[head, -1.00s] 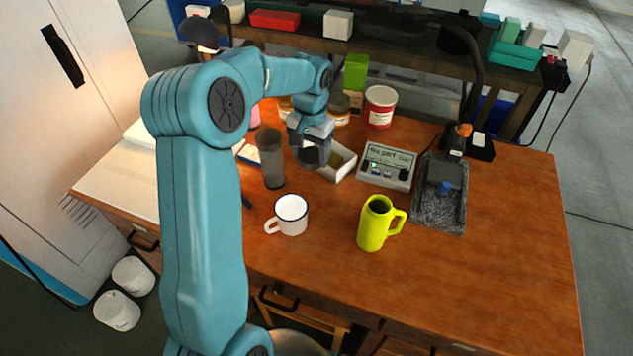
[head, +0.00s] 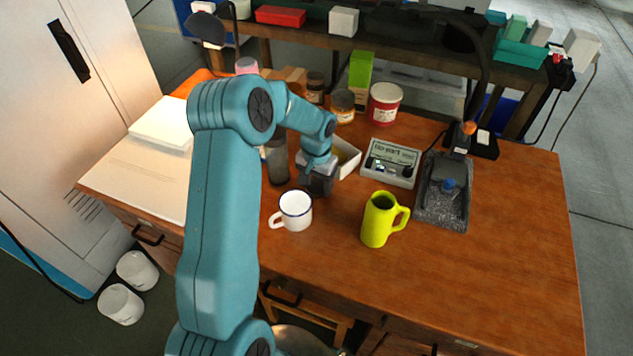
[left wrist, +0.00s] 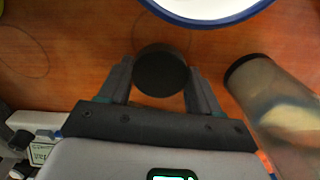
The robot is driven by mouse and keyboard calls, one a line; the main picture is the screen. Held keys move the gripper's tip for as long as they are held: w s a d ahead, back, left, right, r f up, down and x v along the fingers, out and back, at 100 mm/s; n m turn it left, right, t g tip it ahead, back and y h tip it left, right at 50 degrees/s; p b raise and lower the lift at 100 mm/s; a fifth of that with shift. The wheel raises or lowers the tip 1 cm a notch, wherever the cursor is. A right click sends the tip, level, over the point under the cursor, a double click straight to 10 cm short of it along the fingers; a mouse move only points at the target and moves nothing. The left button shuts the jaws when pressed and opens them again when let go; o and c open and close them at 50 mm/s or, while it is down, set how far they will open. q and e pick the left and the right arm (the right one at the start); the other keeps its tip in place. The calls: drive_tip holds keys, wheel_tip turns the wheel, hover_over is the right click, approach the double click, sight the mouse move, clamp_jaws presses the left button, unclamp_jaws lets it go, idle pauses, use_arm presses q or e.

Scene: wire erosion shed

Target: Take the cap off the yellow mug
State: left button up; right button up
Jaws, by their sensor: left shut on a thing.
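The yellow mug (head: 376,228) stands upright on the wooden bench, its handle to the right. Its top looks open, with a dark inside and no cap seen on it. My left gripper (head: 319,190) is low over the bench, to the left of the yellow mug and just behind the white mug. In the left wrist view, my left gripper (left wrist: 161,84) is shut on a round black cap (left wrist: 160,70), held between its fingertips. The cap cannot be made out clearly in the head view. My right gripper is not in view.
A white mug (head: 295,212) with a blue rim stands just in front of the gripper. A grey tumbler (head: 277,163) stands to its left. Behind are a white box (head: 349,163), a meter (head: 391,163) and several jars. The bench's front right is clear.

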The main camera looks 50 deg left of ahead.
sight(316, 185)
use_arm(q)
drive_tip(key=shift+f, duration=0.2)
drive_tip(key=o, duration=1.2)
drive_tip(key=shift+r, duration=0.15)
drive_tip(key=shift+r, duration=0.25)
wheel_tip(316, 185, up, 12)
drive_tip(key=shift+f, duration=0.15)
